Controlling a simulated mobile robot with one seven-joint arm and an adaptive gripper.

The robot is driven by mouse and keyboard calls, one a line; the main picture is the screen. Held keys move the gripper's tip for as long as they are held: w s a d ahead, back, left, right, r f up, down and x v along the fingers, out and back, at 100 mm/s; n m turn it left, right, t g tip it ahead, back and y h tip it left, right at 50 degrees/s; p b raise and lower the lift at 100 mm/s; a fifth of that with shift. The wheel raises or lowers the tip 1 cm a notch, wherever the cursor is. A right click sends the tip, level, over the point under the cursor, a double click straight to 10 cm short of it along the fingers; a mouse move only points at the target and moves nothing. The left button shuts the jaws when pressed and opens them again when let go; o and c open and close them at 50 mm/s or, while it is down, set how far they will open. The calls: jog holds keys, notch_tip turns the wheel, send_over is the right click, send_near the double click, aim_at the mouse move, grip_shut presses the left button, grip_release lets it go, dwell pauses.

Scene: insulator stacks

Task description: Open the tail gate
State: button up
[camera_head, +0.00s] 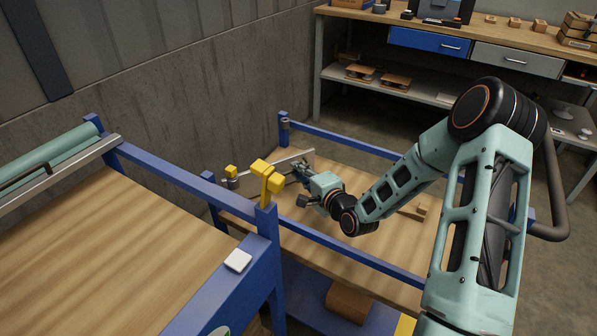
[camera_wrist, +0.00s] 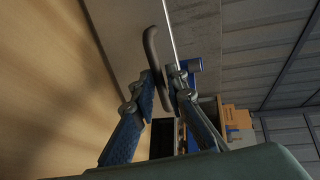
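The tail gate (camera_wrist: 125,35) appears in the wrist view as a grey-brown panel with a pale edge, beside a wooden deck. A dark curved handle (camera_wrist: 151,50) stands out from it. In the head view the gate (camera_head: 273,164) shows as a thin pale edge across the cart's far-left end, with yellow-topped posts nearby. My gripper (camera_head: 302,166) reaches this edge; in the wrist view its fingers (camera_wrist: 162,88) lie close on both sides of the handle and appear shut on it. The arm hides part of the deck.
The cart has blue rails (camera_head: 350,144) and a wooden deck (camera_head: 350,172) with a small wooden block (camera_head: 424,208). A second blue-framed wooden table (camera_head: 110,250) stands at left. A concrete wall (camera_head: 200,90) is close behind; a workbench (camera_head: 480,35) stands at the back right.

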jog(key=shift+o, duration=0.9)
jog(key=v, duration=1.2)
